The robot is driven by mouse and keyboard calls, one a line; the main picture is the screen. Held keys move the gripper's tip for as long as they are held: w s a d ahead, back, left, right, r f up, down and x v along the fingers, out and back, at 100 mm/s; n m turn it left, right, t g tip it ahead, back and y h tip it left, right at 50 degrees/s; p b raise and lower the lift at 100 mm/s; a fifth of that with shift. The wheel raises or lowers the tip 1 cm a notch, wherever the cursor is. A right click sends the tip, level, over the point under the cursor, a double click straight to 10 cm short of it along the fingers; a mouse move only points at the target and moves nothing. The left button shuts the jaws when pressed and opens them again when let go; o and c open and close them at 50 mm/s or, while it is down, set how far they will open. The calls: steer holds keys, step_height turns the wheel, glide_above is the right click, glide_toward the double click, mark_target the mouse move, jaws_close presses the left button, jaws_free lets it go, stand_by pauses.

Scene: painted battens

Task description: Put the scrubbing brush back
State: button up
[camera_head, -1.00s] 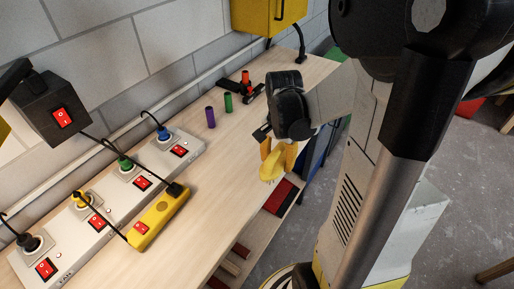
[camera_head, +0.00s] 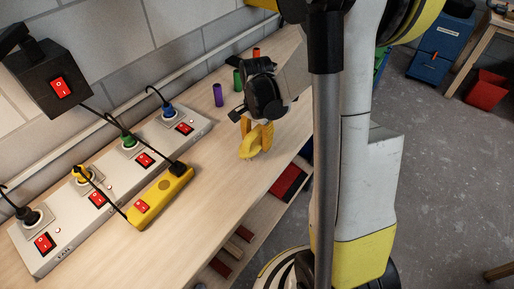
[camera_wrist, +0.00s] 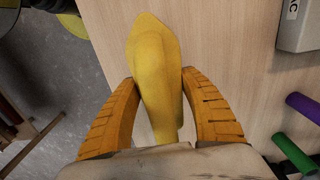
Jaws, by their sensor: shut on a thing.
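A yellow tapered thing, which I take as the scrubbing brush (camera_head: 249,148), is between the orange fingers of my gripper (camera_head: 259,138). In the wrist view the brush (camera_wrist: 153,60) is smooth, pointed at its far end and narrower toward the palm. The fingers of my gripper (camera_wrist: 157,85) press on it from both sides. It is over the wooden bench (camera_head: 205,190); I cannot tell whether it touches the top. No bristles show.
A power strip (camera_head: 62,236) with plugs and a yellow switch box (camera_head: 160,198) lie left on the bench. A purple tube (camera_head: 218,95) and a green tube (camera_head: 237,80) stand behind my gripper. The bench top between box and gripper is clear.

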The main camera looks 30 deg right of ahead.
mark_target(257, 147)
steer(key=shift+f+b, duration=0.4)
steer(key=shift+f, duration=1.1)
steer(key=shift+f, duration=0.15)
steer(key=o, duration=1.1)
